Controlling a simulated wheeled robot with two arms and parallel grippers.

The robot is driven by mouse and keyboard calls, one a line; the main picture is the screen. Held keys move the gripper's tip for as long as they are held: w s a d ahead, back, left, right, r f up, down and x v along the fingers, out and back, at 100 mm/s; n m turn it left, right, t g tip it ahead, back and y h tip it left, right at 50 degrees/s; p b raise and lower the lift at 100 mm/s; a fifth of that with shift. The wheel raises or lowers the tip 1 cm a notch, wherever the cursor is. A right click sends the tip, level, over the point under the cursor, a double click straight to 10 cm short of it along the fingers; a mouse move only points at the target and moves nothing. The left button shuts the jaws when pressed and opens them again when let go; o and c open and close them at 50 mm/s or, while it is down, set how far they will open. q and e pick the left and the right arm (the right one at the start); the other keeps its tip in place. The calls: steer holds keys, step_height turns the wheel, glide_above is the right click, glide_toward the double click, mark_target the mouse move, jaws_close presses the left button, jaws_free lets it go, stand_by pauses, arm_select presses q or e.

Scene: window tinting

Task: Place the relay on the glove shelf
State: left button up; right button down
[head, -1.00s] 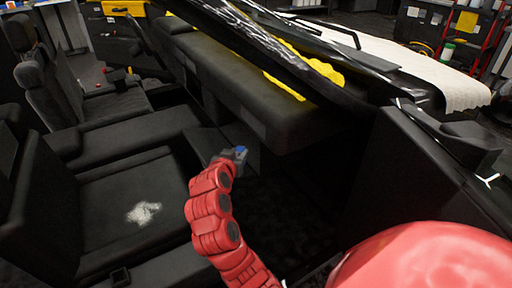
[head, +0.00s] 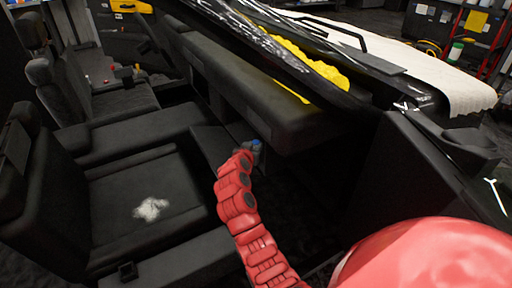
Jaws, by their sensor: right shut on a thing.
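My right arm reaches into the car cabin, and its gripper (head: 248,151) is at the front of the dashboard, by the recess under it. It is shut on the relay (head: 256,145), a small blue thing mostly hidden by the gripper. The glove shelf appears to be the dark ledge (head: 213,143) under the dashboard, just left of the gripper. I cannot tell whether the relay touches the shelf. My left gripper is not in view.
The padded dashboard (head: 235,85) overhangs the gripper. A seat (head: 120,205) with a white crumpled patch (head: 151,209) is at the left. The windshield edge and a yellow cloth (head: 310,62) lie above. The dark footwell is below right.

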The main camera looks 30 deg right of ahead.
steer(key=shift+w+d+f, duration=0.75)
steer(key=shift+d+f, duration=0.1)
steer(key=shift+f, duration=0.05)
steer(key=shift+f+b, duration=0.2)
steer(key=shift+b, duration=0.2)
steer(key=c, duration=0.6)
jaws_free()
steer(key=shift+r, duration=0.1)
